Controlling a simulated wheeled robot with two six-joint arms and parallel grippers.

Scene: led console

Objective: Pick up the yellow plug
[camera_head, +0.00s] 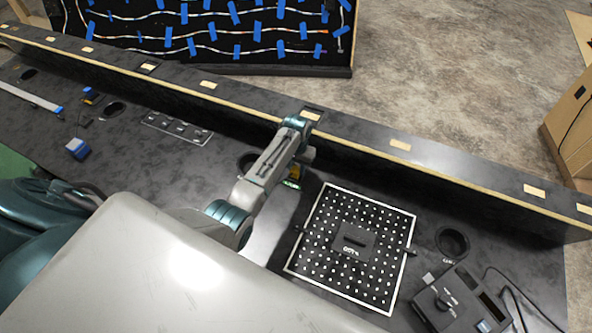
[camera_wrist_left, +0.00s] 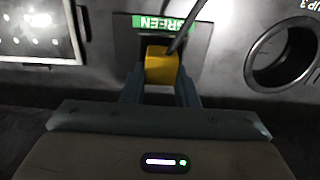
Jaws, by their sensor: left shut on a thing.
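The yellow plug (camera_wrist_left: 160,66) shows in the left wrist view, with a dark cable running up from it. My left gripper (camera_wrist_left: 160,90) is shut on it, one finger on each side. The plug is in front of a dark square panel under a green label reading "GREEN" (camera_wrist_left: 168,23). I cannot tell whether the plug is seated or free. In the head view my left arm reaches over the console (camera_head: 215,172), its gripper low beside the green label (camera_head: 292,184). The arm hides most of the gripper and plug there. My right gripper is not in view.
A white-framed perforated panel (camera_head: 324,208) lies to the right of the arm. A round hole (camera_wrist_left: 285,54) is right of the plug. A raised ledge (camera_head: 400,146) runs along the back. A black device with a cable (camera_head: 458,302) sits at lower right.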

